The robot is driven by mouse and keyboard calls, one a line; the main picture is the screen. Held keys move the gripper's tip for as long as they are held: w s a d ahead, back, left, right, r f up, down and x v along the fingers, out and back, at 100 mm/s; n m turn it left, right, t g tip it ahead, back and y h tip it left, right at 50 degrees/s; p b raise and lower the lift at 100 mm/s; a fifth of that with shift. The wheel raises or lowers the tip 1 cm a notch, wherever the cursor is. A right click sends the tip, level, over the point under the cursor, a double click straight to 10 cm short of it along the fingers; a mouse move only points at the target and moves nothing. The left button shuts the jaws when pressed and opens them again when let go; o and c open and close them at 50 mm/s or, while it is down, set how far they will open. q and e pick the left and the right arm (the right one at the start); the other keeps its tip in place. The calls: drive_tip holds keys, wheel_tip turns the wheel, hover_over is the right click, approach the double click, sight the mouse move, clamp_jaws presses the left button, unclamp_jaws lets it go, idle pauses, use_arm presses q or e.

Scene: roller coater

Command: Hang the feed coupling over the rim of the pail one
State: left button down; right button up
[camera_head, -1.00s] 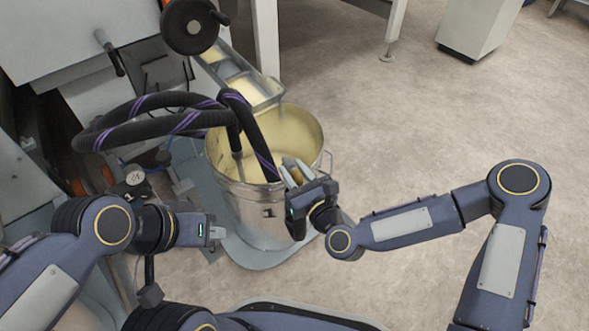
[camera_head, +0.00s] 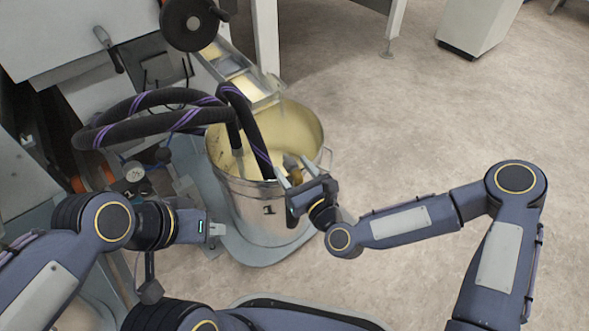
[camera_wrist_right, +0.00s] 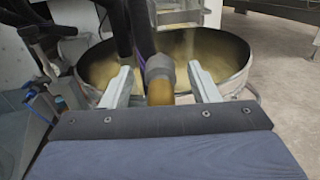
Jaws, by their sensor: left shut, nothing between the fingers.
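The pail one (camera_head: 239,203) is a metal bucket marked "1", with pale yellow inside. The feed coupling (camera_wrist_right: 160,82), a grey collar with a brass end on a black hose, is at the pail's near right rim. It also shows as a brass piece in the head view (camera_head: 293,168). Whether it hooks over the rim is hidden. My right gripper (camera_head: 297,176) is open at the rim; in the wrist view its fingers (camera_wrist_right: 162,84) stand either side of the coupling, with gaps. My left gripper (camera_head: 217,229) is shut and empty, left of the pail.
Black hoses with purple stripes (camera_head: 150,130) arch from the machine to the pail. A tray (camera_head: 243,78) and a handwheel (camera_head: 190,24) stand above and behind the pail. The pail stands on a grey base plate (camera_head: 262,252). The floor to the right is clear.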

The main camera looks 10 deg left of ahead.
drive_tip(key=p+v, duration=0.2)
drive_tip(key=v, duration=0.6)
drive_tip(key=shift+w, duration=0.1)
idle(0.6)
